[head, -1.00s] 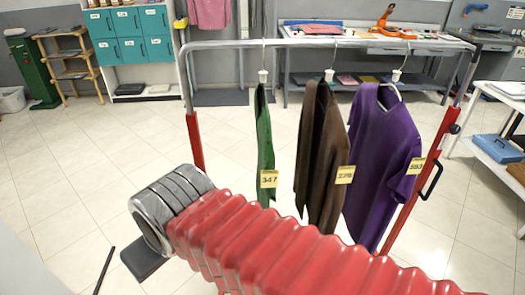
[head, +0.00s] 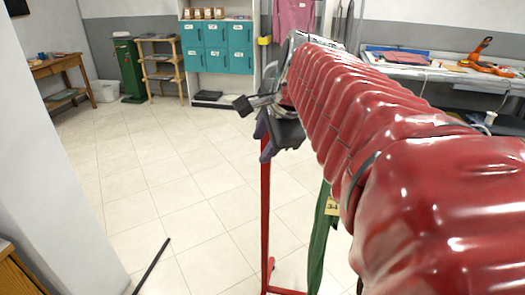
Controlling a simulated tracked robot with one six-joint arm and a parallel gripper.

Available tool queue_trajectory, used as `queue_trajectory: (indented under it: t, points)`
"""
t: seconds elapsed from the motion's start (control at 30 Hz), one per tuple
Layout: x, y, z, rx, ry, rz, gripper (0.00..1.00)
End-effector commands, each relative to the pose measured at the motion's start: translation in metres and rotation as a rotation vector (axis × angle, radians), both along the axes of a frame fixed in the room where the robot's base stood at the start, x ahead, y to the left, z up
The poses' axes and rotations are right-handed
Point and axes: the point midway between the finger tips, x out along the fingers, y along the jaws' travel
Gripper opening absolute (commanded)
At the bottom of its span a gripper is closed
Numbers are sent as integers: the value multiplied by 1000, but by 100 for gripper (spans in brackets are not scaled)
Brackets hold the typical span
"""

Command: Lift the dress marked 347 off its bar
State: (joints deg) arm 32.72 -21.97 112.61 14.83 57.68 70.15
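The green garment (head: 318,240) hangs right of the rack's red left post, partly behind my red arm. Its yellow tag (head: 331,206) is cut off by the arm, and only the start of the number, like "34", shows. Its hanger and the bar above it are hidden by my arm. My gripper (head: 262,118) is near the upper part of the post, left of and above the visible part of the garment. Dark finger parts show, but the gap between them is unclear. The brown and purple garments are hidden.
The rack's red post (head: 266,200) stands just below my gripper. A white wall or pillar (head: 45,150) fills the left. Teal lockers (head: 217,45) and a wooden shelf (head: 160,70) stand at the back.

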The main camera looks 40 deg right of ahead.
Motion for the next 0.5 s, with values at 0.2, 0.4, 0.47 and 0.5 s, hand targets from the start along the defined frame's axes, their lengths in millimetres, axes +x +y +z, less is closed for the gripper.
queue_trajectory:
  t: [0.2,0.4,0.47,0.5]
  points:
    - [6,-79,35,239,-101,-428,37]
    - [-2,-152,64,463,-214,-799,37]
    - [-7,-175,72,531,-251,-907,37]
    - [-11,-190,77,577,-277,-977,37]
